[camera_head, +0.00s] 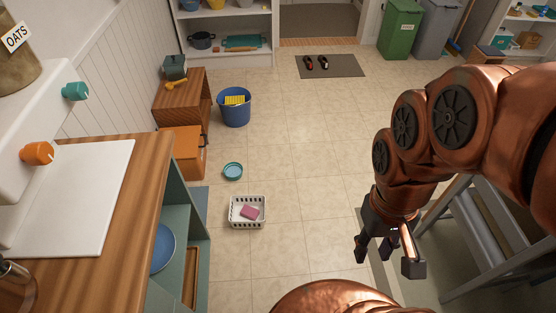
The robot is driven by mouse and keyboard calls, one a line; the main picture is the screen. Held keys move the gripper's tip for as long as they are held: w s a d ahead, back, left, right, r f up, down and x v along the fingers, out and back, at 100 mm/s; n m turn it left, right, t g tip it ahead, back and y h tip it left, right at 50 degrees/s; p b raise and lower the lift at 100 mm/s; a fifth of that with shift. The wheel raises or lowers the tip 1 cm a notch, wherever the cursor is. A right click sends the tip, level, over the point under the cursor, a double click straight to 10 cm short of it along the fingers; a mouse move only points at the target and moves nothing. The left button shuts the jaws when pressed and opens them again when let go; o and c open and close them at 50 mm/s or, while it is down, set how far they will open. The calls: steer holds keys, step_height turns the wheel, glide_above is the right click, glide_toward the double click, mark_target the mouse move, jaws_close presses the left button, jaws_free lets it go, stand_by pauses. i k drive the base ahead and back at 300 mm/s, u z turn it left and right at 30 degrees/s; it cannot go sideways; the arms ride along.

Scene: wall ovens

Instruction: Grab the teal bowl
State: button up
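The teal bowl (233,171) is a small round bowl on the tiled floor, near the middle left of the view. It stands upright, just above the white basket and to the right of the orange cabinet. My gripper (386,262) hangs at the lower right, with its dark fingers apart and nothing seen between them. It is well to the right of the bowl and nearer to the camera. Nothing hides the bowl.
A white basket (233,224) with a pink item (250,212) stands just below the bowl. A blue bucket (235,112) stands beyond it. An orange cabinet (190,150) and a wooden counter (101,220) are at left; a grey metal frame (478,222) is at right. Mid-floor is clear.

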mark_target(233, 171)
steer(key=z, duration=0.4)
steer(key=i, duration=3.2)
steer(key=u, duration=3.6)
